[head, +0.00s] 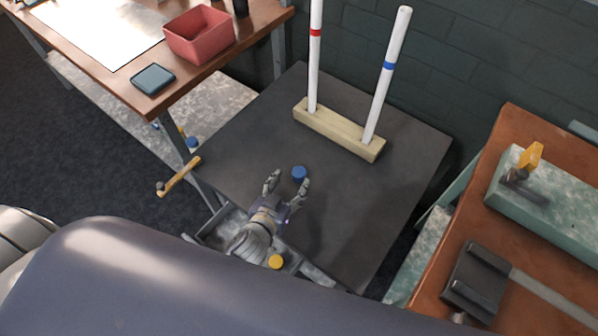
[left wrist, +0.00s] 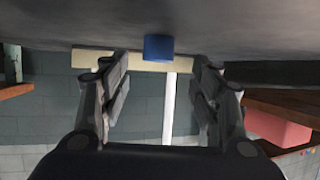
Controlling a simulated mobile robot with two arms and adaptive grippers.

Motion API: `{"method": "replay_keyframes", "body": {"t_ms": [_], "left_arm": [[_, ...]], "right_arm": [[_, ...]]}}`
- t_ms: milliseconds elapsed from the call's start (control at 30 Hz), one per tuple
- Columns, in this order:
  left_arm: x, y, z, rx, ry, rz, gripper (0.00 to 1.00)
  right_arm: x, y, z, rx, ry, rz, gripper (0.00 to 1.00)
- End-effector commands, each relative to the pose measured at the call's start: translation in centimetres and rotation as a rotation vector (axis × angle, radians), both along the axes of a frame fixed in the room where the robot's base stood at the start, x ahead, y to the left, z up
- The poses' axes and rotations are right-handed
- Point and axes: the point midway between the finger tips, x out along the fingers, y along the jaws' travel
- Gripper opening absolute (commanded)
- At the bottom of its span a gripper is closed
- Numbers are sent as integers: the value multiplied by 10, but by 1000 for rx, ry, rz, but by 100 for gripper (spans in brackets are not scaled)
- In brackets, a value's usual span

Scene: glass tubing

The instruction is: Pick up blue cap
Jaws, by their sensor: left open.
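A small blue cap (head: 299,173) stands on the dark tabletop (head: 360,215), in front of the wooden rack. My left gripper (head: 287,183) is open and low over the table, just on the near side of the cap, with its fingers pointing toward it. In the left wrist view, which looks upside down, the blue cap (left wrist: 158,47) shows ahead between the spread fingers (left wrist: 161,68). Nothing is between the fingers in either view, and contact with the cap cannot be made out. My right gripper is not in view.
A wooden rack (head: 335,130) holds two tall white tubes, one red-banded (head: 315,32), one blue-banded (head: 389,66). A yellow cap (head: 276,261) lies near an open drawer (head: 220,232). Benches stand left and right, with a red bin (head: 198,40) on the left. The table's right side is clear.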

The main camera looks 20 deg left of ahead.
Motion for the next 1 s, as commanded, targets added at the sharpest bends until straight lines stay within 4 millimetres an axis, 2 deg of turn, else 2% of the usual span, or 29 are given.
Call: {"method": "replay_keyframes", "body": {"t_ms": [300, 433, 667, 833, 1000], "left_arm": [[37, -6, -16, -1, -1, 0, 57], [45, -7, -20, 0, -1, -1, 57], [45, -7, -20, -1, -1, -1, 57], [45, -7, -20, -1, -1, 0, 23], [45, -7, -20, -1, -1, 0, 18]], "right_arm": [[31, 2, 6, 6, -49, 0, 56], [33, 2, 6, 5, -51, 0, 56], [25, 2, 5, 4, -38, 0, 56], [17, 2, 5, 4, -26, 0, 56], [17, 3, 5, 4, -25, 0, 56]]}}
